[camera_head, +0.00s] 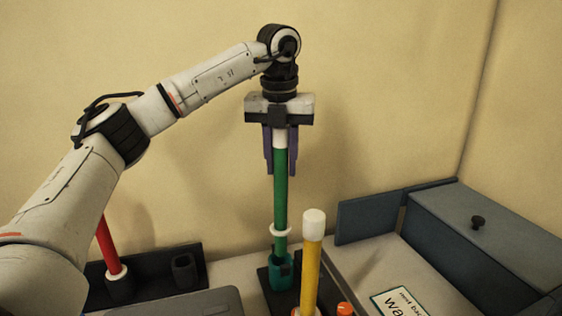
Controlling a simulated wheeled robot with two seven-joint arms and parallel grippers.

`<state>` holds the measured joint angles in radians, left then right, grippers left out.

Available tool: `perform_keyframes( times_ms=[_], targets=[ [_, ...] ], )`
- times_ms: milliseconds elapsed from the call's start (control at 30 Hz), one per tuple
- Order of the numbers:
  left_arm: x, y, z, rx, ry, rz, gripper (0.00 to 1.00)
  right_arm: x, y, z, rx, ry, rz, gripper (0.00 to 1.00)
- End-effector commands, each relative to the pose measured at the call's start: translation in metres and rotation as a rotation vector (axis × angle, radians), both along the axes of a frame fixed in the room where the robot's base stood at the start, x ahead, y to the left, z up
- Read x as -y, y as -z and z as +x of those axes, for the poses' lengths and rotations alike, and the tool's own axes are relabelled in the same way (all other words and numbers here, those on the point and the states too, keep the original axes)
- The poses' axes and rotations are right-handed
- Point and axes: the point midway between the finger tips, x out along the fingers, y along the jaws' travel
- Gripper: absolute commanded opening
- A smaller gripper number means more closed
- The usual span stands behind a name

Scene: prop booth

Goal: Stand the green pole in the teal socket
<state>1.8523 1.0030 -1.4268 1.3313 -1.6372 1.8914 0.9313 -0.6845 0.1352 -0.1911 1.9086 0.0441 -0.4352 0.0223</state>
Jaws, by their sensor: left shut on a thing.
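The green pole (280,190) is upright, with a white top and a white ring low on its shaft. My left gripper (281,160) points down and is shut on the green pole near its white top. The teal socket (279,274) stands on a dark base (263,277) below it. The pole's lower end is at the teal socket and appears to be inside its mouth; how deep it sits is hidden. My right gripper is out of view.
A yellow pole (312,262) with a white cap stands close in front, right of the socket. A red pole (107,246) stands in a black holder at left, beside an empty black socket (184,271). A blue-grey box (480,235) and a lettered card (402,302) are at right.

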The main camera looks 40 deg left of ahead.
Motion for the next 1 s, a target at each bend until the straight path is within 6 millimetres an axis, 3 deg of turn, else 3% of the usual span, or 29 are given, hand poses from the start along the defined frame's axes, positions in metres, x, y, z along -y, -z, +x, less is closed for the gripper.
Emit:
perform_keyframes(
  times_ms=[1000],
  targets=[
    [0.0, 0.034, 0.0, 0.001, 0.0, 0.0, 0.0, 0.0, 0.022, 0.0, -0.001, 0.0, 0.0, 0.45]
  ],
)
